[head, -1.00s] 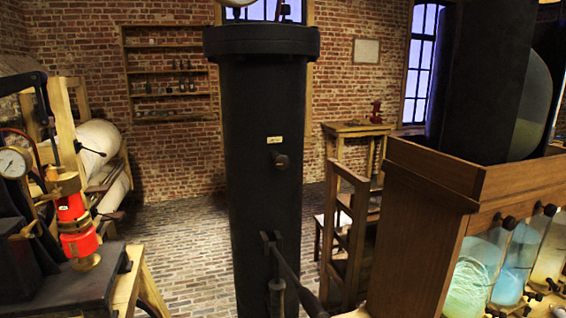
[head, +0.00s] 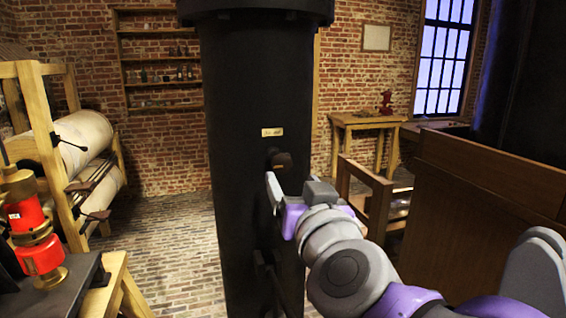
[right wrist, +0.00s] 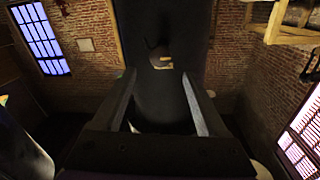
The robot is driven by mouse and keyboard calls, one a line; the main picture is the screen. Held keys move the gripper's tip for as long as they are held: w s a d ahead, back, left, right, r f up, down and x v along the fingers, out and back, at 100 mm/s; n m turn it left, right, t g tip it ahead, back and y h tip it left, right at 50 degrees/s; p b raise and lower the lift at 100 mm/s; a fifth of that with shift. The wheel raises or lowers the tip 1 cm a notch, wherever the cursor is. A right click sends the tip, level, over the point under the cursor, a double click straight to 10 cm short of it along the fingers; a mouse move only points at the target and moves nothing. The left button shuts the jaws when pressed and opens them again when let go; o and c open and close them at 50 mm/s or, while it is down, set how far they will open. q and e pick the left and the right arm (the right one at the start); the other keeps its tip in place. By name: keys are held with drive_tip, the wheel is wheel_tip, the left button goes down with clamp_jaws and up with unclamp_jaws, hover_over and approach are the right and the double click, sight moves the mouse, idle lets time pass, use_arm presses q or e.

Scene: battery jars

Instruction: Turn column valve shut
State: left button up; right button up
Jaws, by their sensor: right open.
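The black column (head: 232,130) stands upright in the middle of the head view. Its dark round valve knob (head: 281,160) sticks out below a small pale label (head: 272,132). My right gripper (head: 285,187) reaches in from the lower right, just below the knob in the picture. In the right wrist view its two fingers (right wrist: 157,92) are wide apart with nothing between them. The column (right wrist: 190,25) and knob (right wrist: 157,49) show beyond the fingertips, apart from them. The gripper's far finger is partly hidden in the head view. My left gripper is out of view.
A wooden cabinet (head: 480,210) stands close on the right. A wooden chair (head: 366,195) and table (head: 368,122) are behind the column. A red and brass device (head: 30,235) is at the left. Brick floor (head: 165,235) is open left of the column.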

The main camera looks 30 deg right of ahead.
sight(283, 166)
drive_tip(key=p+x, duration=0.1)
drive_tip(key=x, duration=0.8)
drive_tip(key=shift+w+f+p, duration=0.1)
drive_tip(key=shift+f+p, duration=0.05)
drive_tip(key=shift+p, duration=0.25)
clamp_jaws()
